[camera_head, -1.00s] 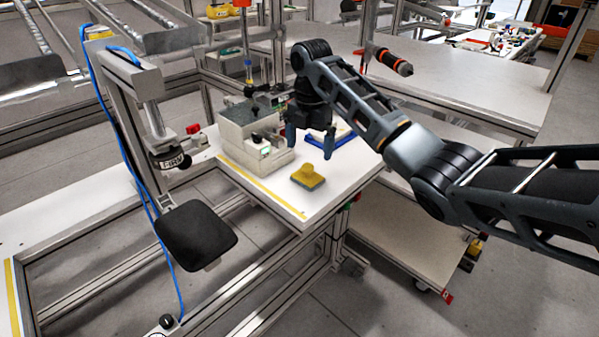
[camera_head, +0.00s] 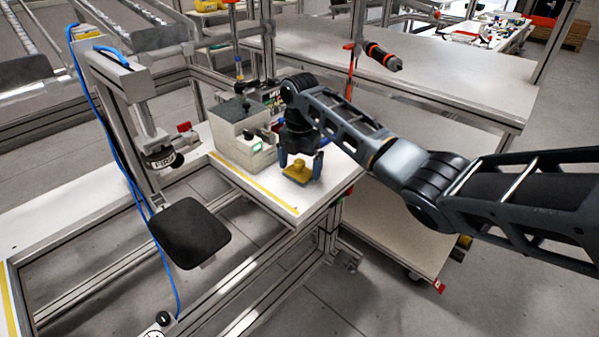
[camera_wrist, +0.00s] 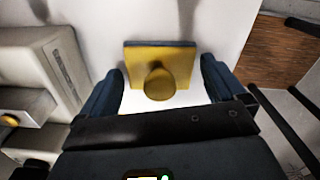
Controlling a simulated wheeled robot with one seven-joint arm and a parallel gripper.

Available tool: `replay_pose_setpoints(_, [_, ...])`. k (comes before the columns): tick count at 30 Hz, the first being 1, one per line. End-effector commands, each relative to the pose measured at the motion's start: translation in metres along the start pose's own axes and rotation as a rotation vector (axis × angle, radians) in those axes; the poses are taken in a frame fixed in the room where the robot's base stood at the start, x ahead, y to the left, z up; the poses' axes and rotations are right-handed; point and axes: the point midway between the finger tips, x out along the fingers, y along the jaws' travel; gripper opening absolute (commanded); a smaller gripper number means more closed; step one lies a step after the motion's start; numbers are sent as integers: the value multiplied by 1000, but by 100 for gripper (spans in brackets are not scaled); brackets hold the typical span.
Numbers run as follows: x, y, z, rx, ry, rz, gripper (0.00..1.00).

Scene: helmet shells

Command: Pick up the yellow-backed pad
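The yellow-backed pad (camera_head: 298,173) lies on the white bench top (camera_head: 264,192), yellow side with its round knob up and a dark blue-grey layer under it. In the wrist view the pad (camera_wrist: 158,66) is just ahead of the fingers, with its knob between the two fingertip lines. My gripper (camera_head: 300,166) is open, pointing down, with one blue finger on each side of the pad. In the wrist view my gripper (camera_wrist: 160,84) shows a clear gap between each finger and the knob, so it holds nothing. Exact finger height above the bench is hard to tell.
A grey-beige machine box (camera_head: 240,133) stands on the bench left of my gripper and also fills the left of the wrist view (camera_wrist: 35,85). A black square pad on a stand (camera_head: 190,232) is at lower left. A power screwdriver (camera_head: 383,55) hangs behind.

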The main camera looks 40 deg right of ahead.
Motion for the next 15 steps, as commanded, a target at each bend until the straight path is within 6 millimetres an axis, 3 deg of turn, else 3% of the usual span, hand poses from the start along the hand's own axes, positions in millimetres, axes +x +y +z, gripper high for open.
replay_pose_setpoints(11, [0,0,0,0,0,0,60])
replay_pose_setpoints(15, [0,0,0,0,0,0,59])
